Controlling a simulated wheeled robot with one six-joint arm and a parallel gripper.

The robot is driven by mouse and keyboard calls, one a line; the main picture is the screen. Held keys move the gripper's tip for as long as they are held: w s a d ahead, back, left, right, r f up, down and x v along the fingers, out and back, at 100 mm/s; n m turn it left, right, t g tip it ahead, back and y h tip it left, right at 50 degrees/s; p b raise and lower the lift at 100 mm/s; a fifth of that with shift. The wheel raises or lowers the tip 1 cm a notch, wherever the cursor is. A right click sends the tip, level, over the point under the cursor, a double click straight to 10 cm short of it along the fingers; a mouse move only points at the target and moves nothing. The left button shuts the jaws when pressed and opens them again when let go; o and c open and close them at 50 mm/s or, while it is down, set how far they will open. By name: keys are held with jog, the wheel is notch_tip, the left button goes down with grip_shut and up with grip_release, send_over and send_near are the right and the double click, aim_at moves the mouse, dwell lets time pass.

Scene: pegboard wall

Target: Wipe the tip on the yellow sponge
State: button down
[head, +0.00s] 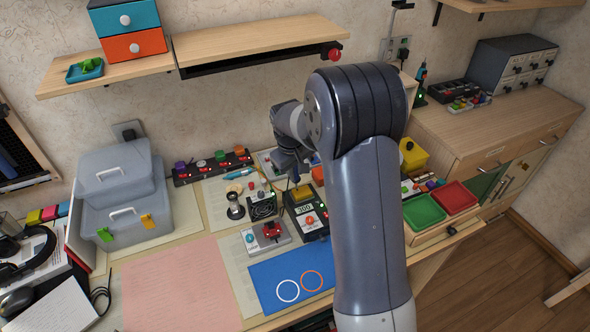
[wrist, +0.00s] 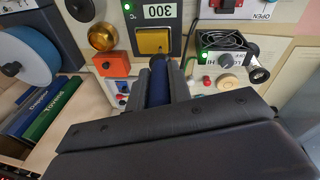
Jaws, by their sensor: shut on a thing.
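The yellow sponge (wrist: 153,42) sits in the black station marked 300 (wrist: 158,12). In the head view the sponge (head: 302,193) is at the back of the station (head: 310,222). My gripper (wrist: 159,68) is shut on a blue-handled iron (wrist: 158,86). The iron points toward the sponge. In the head view my gripper (head: 293,165) is above and behind the station, partly hidden by my arm. The iron's tip is too small to make out, and I cannot tell whether it touches the sponge.
A brass ball in an orange holder (wrist: 104,64) stands beside the sponge. A small black fan (head: 263,206) is left of the station. In front lie a blue mat (head: 265,283) and a grey block with a red part (head: 266,236). A shelf (head: 260,44) hangs above.

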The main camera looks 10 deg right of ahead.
jog(key=shift+f+b, duration=0.35)
jog(key=shift+f, duration=0.15)
dwell(0.8)
jog(key=shift+d, duration=0.15)
jog(key=shift+w+d, duration=0.1)
jog(key=shift+d, duration=0.25)
jog(key=shift+d, duration=0.15)
jog(key=shift+d, duration=0.25)
jog(key=shift+d, duration=0.1)
jog(key=shift+w+d, duration=0.15)
jog(key=shift+d, duration=0.15)
jog(key=shift+d, duration=0.2)
jog(key=shift+w+d, duration=0.1)
jog(key=shift+d, duration=0.2)
